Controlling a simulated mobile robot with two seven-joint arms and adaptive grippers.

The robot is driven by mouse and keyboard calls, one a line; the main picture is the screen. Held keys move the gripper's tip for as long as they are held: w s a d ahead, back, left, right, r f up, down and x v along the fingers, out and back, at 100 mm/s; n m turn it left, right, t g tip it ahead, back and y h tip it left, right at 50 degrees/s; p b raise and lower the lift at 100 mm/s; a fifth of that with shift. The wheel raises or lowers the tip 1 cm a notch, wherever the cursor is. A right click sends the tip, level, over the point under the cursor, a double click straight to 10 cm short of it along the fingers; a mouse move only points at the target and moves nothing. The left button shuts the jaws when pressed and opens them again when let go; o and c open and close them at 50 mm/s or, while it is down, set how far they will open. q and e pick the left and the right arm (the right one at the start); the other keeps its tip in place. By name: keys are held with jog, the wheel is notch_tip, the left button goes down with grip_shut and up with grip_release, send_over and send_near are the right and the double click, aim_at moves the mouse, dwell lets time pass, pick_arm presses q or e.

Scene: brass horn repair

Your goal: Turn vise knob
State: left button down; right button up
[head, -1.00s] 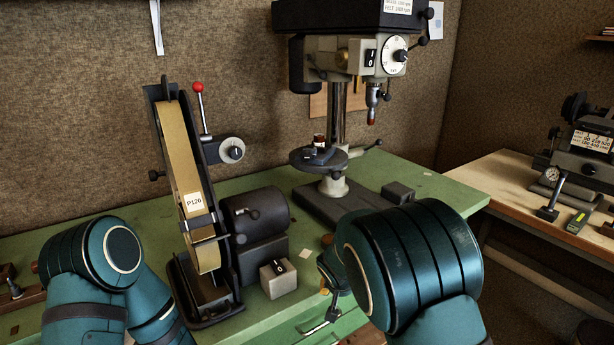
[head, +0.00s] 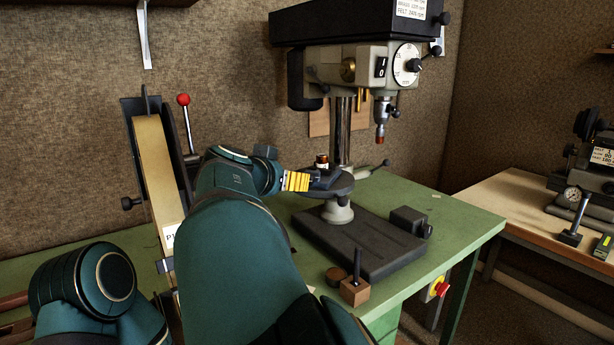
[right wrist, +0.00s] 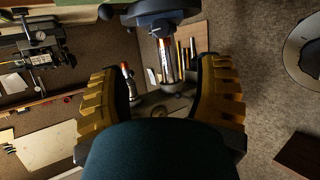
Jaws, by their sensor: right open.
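The drill press (head: 345,65) stands on the green bench. Its round table (head: 345,186) carries a dark, low vise-like block (head: 322,180) with a small brown jar (head: 322,161) at it. A separate dark block with a round knob (head: 408,220) sits on the press base; I cannot tell which is the vise meant. My right gripper (head: 297,181) has yellow fingers at the left edge of the round table, beside the dark block. In the right wrist view its fingers (right wrist: 158,68) are apart, with nothing held; contact is unclear. My left gripper is out of view.
A belt sander (head: 160,170) with a red-balled lever stands left of my right arm. The press head and chuck (head: 380,125) hang above and to the right. A wooden block with a peg (head: 355,290) is at the bench front. A side bench (head: 500,190) lies right.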

jog(key=x, duration=1.4)
jog(key=shift+w+p, duration=0.2)
jog(key=shift+p, duration=0.15)
grip_shut()
